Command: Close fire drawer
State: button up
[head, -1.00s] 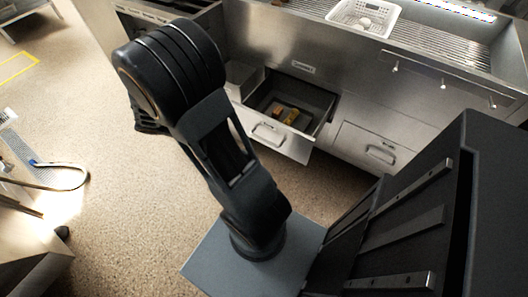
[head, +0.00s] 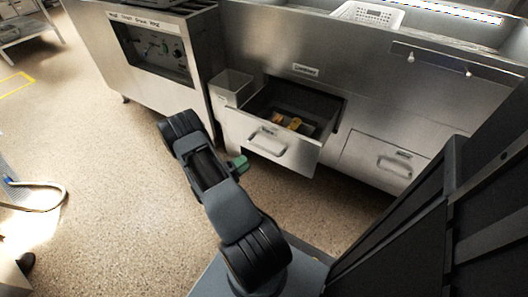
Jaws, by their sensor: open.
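An open steel drawer (head: 265,135) with a bar handle on its front is pulled out from the counter. Yellow and orange items (head: 288,122) lie inside it. Any label on the drawer front is too small to read. My gripper (head: 240,164) shows only in part, as a green-tipped end at the arm's right side. It is open and sits just left of and below the drawer front, apart from the handle as far as I can tell. The rest of the gripper is hidden behind my arm.
A closed drawer (head: 385,160) is to the right of the open one. A narrow steel bin (head: 230,88) stands left of the drawer. A unit with a control panel (head: 155,50) is further left. A white perforated basket (head: 368,14) sits on the counter.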

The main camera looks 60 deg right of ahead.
aim_at(264, 149)
jog(key=b+x, duration=0.2)
jog(key=x, duration=0.8)
jog(key=shift+s+d, duration=0.1)
jog(key=shift+s, duration=0.05)
grip_shut()
